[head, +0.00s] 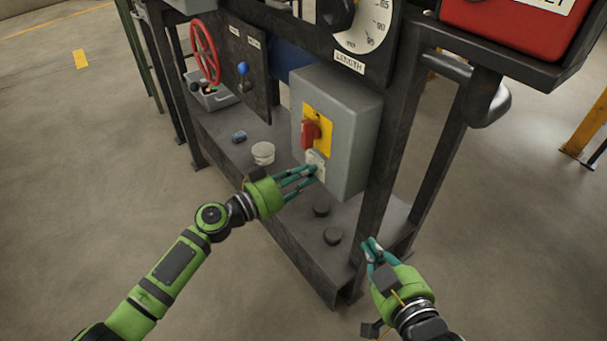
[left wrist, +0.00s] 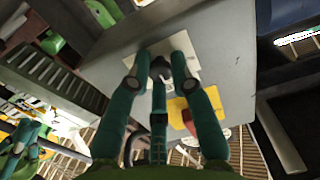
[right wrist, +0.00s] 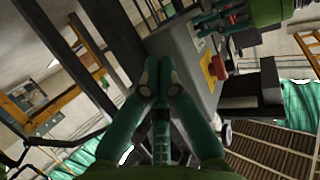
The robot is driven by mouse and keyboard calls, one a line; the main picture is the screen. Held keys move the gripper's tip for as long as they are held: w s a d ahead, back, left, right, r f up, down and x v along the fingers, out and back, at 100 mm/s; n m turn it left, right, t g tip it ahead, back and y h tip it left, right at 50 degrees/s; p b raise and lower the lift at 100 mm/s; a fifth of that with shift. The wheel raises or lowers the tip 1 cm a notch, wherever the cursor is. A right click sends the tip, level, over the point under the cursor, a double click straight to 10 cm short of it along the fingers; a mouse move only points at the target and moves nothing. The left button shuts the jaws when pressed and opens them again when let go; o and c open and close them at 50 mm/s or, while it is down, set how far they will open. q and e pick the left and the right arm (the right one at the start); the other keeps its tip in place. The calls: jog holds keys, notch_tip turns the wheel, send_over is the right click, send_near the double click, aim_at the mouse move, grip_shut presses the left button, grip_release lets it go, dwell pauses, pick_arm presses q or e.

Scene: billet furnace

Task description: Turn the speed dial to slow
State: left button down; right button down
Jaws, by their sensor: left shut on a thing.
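A grey control box (head: 362,125) stands on the machine's dark shelf. On its front is a small white dial plate (head: 316,157), below a yellow plate (head: 322,112) with a red switch (head: 310,133). My left gripper (head: 314,172) is at the white plate, its fingers shut on the small dark dial knob (left wrist: 160,68) in the left wrist view. The fingers partly cover the dial, and its setting is not readable. My right gripper (head: 371,245) is shut and empty, low beside the machine's front right leg. Its fingertips (right wrist: 158,66) are together in the right wrist view.
A length gauge (head: 368,26) is above the box. A red handwheel (head: 205,52) is at the back left. The floor on the left is clear.

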pick_arm(q)
jog(key=shift+s+f, duration=0.1)
jog(key=shift+f, duration=0.05)
pick_arm(e)
jog(key=shift+r, duration=0.15)
pick_arm(q)
jog(key=shift+s+d+f+n+b, duration=0.1)
jog(key=shift+n+b, duration=0.3)
jog(key=shift+n, duration=2.6)
jog(key=shift+d+n+b, duration=0.1)
jog(key=shift+n+b, duration=0.25)
jog(key=shift+n, duration=2.65)
pick_arm(e)
notch_tip(320, 180, up, 8)
jog(key=a+n+t+y, duration=0.1)
jog(key=a+t+y, duration=0.1)
jog(key=t+y, duration=0.1)
jog(key=shift+w+a+r+t, duration=0.2)
jog(key=shift+a+t, duration=0.2)
jog(key=shift+t, duration=0.4)
jog(key=shift+d+f, duration=0.15)
pick_arm(q)
jog(key=c, duration=1.1)
grip_release()
jog(key=shift+a, duration=0.1)
